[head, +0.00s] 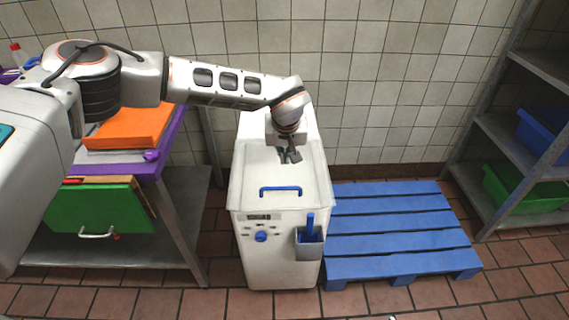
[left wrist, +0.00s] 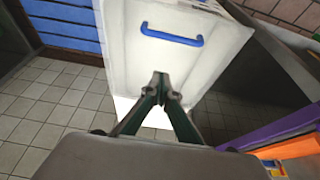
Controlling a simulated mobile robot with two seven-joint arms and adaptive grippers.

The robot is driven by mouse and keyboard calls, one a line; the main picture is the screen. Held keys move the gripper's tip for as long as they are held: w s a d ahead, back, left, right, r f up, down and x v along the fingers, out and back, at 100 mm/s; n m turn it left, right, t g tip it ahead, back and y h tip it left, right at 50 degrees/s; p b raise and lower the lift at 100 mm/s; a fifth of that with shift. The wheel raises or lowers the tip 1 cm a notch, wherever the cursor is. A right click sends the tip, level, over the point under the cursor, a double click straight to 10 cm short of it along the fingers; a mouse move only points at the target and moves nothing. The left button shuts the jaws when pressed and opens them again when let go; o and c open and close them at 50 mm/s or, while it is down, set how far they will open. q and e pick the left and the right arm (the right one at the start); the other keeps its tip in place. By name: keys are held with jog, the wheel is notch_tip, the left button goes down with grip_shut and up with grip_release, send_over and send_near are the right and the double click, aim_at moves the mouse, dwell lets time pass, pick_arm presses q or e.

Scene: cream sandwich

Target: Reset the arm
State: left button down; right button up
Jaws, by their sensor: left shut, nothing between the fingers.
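My left arm reaches in from the left in the head view. My left gripper (head: 289,156) hangs above the far part of the lid of a white machine (head: 280,250). In the left wrist view the fingertips (left wrist: 160,88) meet, and nothing is between them. The machine's lid has a blue handle (head: 281,191), which also shows in the left wrist view (left wrist: 172,37), ahead of the fingers and apart from them. Whether the gripper touches the lid I cannot tell. My right gripper is not in view.
A blue pallet (head: 395,225) lies on the floor right of the machine. A metal shelf with blue (head: 540,130) and green (head: 522,190) bins stands far right. On the left, a table holds orange boards (head: 130,125), with a green board (head: 98,212) below. A tiled wall is behind.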

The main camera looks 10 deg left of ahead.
pick_arm(q)
jog(key=s+d+f+n+g+h, duration=0.2)
jog(key=s+d+f+g+h, duration=0.15)
jog(key=s+d, duration=0.75)
jog(key=s+d+f+n+g+h, duration=0.2)
jog(key=s+d+f+g+h, duration=0.15)
jog(key=s+d, duration=0.7)
jog(key=s+d+r+n+g+h, duration=0.2)
jog(key=s+d+r+n+h, duration=0.45)
jog(key=s+d, duration=0.2)
notch_tip(320, 180, up, 8)
jog(key=d+n+t+h, duration=0.3)
jog(key=n+h, duration=0.3)
jog(key=n, duration=0.3)
jog(key=w+a+n+t, duration=0.9)
jog(key=n+t, duration=0.3)
jog(key=n, duration=0.6)
jog(key=w+a+f+n+t+y, duration=0.3)
jog(key=a+f+n+t+y, duration=0.3)
jog(key=a+f+n, duration=0.6)
jog(key=s+a+f+n+g+y, duration=0.2)
jog(key=s+a+f+n+y, duration=0.3)
jog(key=a+f, duration=0.5)
jog(key=s+a+f+n+g+y, duration=0.3)
jog(key=s+a+f+n+y, duration=0.2)
jog(key=s+a+f+n, duration=0.5)
jog(key=shift+a+n+g, duration=0.3)
jog(key=shift+a+n, duration=0.15)
jog(key=shift+a, duration=0.35)
